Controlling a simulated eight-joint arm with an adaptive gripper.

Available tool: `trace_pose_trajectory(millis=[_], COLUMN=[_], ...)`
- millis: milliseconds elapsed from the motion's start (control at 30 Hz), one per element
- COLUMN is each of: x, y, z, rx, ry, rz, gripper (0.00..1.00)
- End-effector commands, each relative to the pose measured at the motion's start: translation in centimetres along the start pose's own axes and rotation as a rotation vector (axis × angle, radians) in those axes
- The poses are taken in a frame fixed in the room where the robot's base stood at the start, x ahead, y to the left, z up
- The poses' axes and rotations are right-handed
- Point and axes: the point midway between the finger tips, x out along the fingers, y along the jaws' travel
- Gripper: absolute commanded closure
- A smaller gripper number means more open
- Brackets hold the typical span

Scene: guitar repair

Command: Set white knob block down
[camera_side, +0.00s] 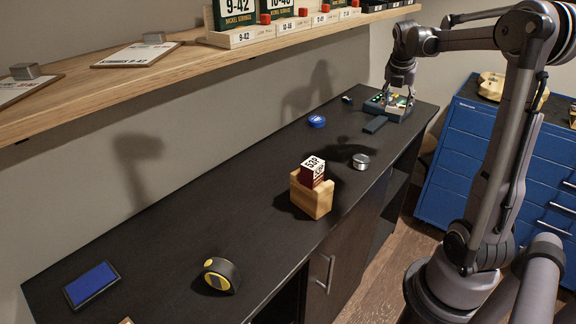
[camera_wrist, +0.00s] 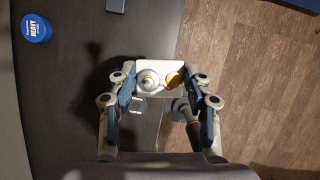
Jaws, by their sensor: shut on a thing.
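The white knob block (camera_wrist: 149,94) is a small pale block with a silver knob and a brass-coloured knob on top, seen in the wrist view. My gripper (camera_wrist: 163,98) has a blue-padded finger on each side of it and is shut on it. The white block is hard to pick out there. I cannot tell whether its underside touches anything.
A dark slab (camera_side: 375,124) lies just in front of the tray. A blue round tin (camera_side: 317,121), also in the wrist view (camera_wrist: 36,28), and a silver round tin (camera_side: 361,161) stand nearby. A wooden block holder (camera_side: 311,195) stands mid-bench. The bench's front edge is close.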

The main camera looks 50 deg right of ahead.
Motion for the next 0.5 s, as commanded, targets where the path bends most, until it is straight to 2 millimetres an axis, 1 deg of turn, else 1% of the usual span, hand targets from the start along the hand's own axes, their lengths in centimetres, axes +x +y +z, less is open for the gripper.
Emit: trace_pose_trajectory(millis=[33,167,200,267,300,367,400,467,500], x=[-0.6,-2.2,-2.8,-3.7,-4.3,-5.3,-5.9,-6.9,-7.5], y=[1.6,5.5,6.7,8.4,9.5,11.0,11.9,13.1,13.8], z=[-1.2,-4.8,-6.1,-8.1,-9.5,-11.7,-13.2,-15.4,-16.9], rx=[-0.042,-0.156,-0.195,-0.257,-0.297,-0.357,-0.398,-0.459,-0.500], ry=[0.000,0.001,0.001,0.001,0.001,0.002,0.002,0.002,0.002], rz=[0.017,0.065,0.081,0.106,0.123,0.149,0.165,0.190,0.207], gripper=[0.81,0.81,0.81,0.81,0.81,0.81,0.81,0.81,0.81])
